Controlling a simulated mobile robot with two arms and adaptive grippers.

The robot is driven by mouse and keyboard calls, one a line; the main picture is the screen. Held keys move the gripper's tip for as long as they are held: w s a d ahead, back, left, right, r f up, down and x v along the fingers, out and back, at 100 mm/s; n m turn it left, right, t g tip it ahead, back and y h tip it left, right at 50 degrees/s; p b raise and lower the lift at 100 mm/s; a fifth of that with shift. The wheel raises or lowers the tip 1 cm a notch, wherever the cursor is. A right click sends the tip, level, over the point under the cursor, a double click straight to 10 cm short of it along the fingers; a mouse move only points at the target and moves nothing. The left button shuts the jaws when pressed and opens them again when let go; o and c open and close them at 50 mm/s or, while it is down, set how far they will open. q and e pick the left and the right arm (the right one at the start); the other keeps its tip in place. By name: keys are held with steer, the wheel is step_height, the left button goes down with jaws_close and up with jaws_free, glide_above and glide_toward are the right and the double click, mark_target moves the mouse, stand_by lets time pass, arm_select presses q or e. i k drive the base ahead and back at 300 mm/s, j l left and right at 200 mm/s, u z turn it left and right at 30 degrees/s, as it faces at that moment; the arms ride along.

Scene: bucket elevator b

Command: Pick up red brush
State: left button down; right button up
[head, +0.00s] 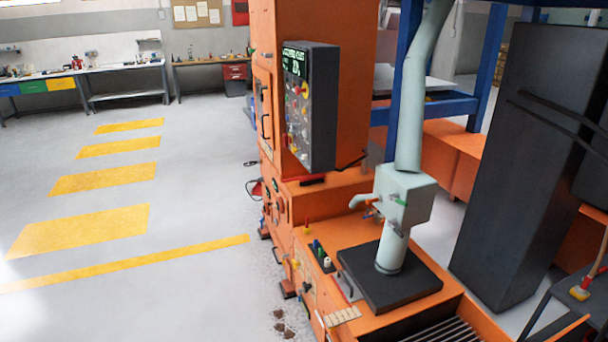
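No thing in the head view can be made out for certain as the red brush. A small red object with a dark part (312,180) lies on the orange machine's ledge, just under the control panel. It is too small to tell whether it is a brush. A red and yellow piece with a brown handle (580,292) stands on a dark surface at the far right, partly cut off by the frame edge. Another red item (256,188) is at the machine's left side near the floor. Neither of my grippers is in view.
The orange machine (325,240) with a dark control panel (310,105) fills the middle. A grey-green pipe (410,150) rises from its black plate. A tall dark cabinet (525,160) stands right. The floor (130,240) at left is open, with yellow stripes.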

mark_target(318, 177)
steer(key=i+j, duration=1)
steer(key=i, duration=0.25)
steer(key=i+j, duration=0.45)
steer(key=i, duration=0.15)
